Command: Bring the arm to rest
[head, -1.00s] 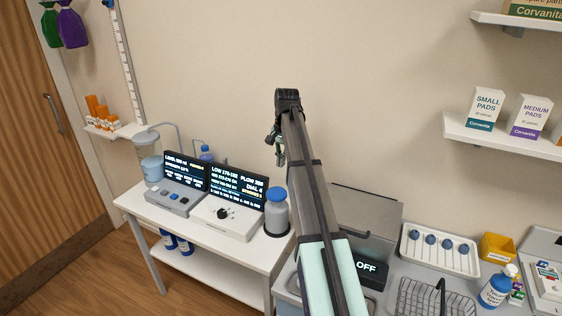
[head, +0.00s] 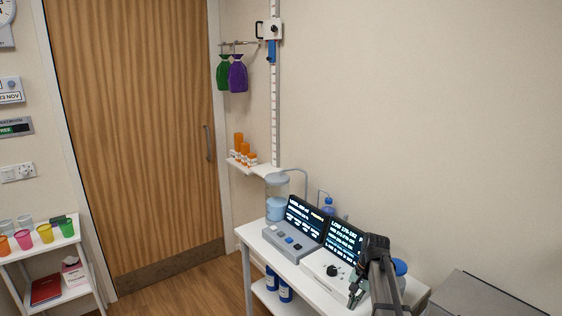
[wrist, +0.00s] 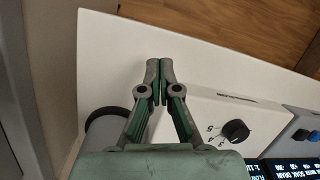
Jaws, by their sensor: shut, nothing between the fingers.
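My gripper (head: 354,299) is at the lower right of the head view, in front of the white dial unit on the white table. Its fingers are shut and empty. In the wrist view my gripper (wrist: 159,80) shows its two fingertips together, over the white table top (wrist: 105,60) and beside the white dial unit (wrist: 215,115) with its black knob. My arm runs down out of the bottom edge of the head view. I cannot tell how far the fingertips are above the table.
A grey button unit (head: 290,240) with a screen, a clear tank (head: 277,205) and a blue-capped bottle (head: 399,268), partly hidden by my arm, stand on the table. A wooden door (head: 135,140) is at left. Coloured cups stand on a trolley (head: 75,294) at lower left. The wall at right is bare.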

